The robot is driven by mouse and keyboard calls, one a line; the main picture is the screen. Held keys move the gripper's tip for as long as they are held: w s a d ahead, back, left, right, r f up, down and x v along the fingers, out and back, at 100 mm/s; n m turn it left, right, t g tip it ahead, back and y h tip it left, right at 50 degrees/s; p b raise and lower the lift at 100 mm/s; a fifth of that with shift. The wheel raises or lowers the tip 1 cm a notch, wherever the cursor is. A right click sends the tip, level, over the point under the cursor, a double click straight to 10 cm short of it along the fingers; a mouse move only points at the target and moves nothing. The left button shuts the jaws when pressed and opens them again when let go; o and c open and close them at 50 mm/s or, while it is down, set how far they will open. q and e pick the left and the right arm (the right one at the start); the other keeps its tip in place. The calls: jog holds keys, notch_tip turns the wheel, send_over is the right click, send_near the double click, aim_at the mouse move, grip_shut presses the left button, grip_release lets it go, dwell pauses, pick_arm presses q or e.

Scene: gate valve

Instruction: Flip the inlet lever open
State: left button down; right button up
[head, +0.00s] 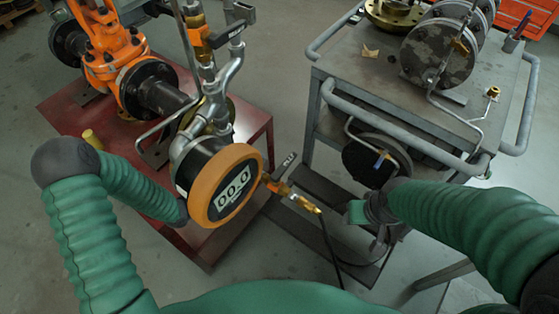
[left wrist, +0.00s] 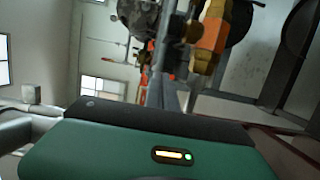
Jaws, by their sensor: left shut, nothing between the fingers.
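A black labelled lever (head: 285,166) sits on a brass valve by the orange-rimmed gauge, with a hose fitting beyond it. A second black labelled lever (head: 229,35) sits on the upper brass valve. The labels are too small to read, so I cannot tell which is the inlet lever. My left gripper (left wrist: 168,97) is shut and empty, pointing toward blurred brass and orange fittings (left wrist: 210,38) in the left wrist view. In the head view its arm ends at the gauge's left edge, with the fingers largely hidden. My right gripper (head: 370,214) is right of the hose; its jaws are unclear.
The round gauge (head: 228,190) reads 00.0 and stands above a red base (head: 75,103). An orange valve body (head: 112,55) is at upper left. A grey cart (head: 350,70) with metal discs stands at right. A black hose (head: 331,250) hangs between gauge and cart.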

aim_at(286, 160)
pick_arm(q)
jog(key=d+g, duration=0.1)
jog(key=d, duration=0.3)
jog(key=d+m+g+h+p, duration=0.1)
jog(key=d, duration=0.2)
jog(key=shift+d+m, duration=0.3)
jog(key=shift+d, duration=0.1)
pick_arm(e)
jog(key=shift+a+r, duration=0.4)
jog(key=shift+r, duration=0.2)
pick_arm(q)
jog(key=shift+a, duration=0.15)
jog(key=p+v, duration=0.2)
jog(key=v, duration=1.4)
jog(key=shift+a+f+p, duration=0.3)
jog(key=shift+a+f, duration=0.05)
jog(key=shift+a, duration=0.05)
pick_arm(e)
jog(key=shift+w+v, duration=0.25)
jog(key=shift+v, duration=0.85)
jog(key=shift+r, duration=0.1)
